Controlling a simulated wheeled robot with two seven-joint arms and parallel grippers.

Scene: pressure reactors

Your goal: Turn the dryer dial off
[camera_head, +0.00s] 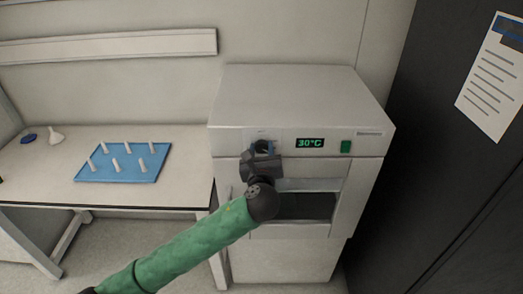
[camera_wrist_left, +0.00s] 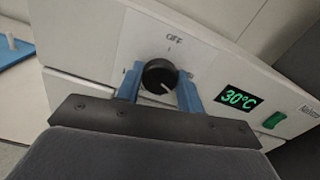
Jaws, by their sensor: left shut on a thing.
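The dryer (camera_head: 300,100) is a pale box on a stand, with its control panel facing me. Its black round dial (camera_wrist_left: 158,74) sits on a white label with "OFF" printed above it. A white pointer mark on the dial points toward the lower right, away from "OFF". My left gripper (camera_head: 262,149) is at the dial, its blue fingers on either side of the knob, shut on it. In the head view the gripper mostly hides the dial. The display (camera_head: 310,142) reads 30°C in green. My right gripper is not in view.
A green switch (camera_head: 346,147) is right of the display. Below the panel is a dark window (camera_head: 305,206). A white table (camera_head: 60,185) at left holds a blue pegged tray (camera_head: 128,176), a white funnel (camera_head: 56,135) and a blue item (camera_head: 28,139). A dark cabinet (camera_head: 430,130) stands at right.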

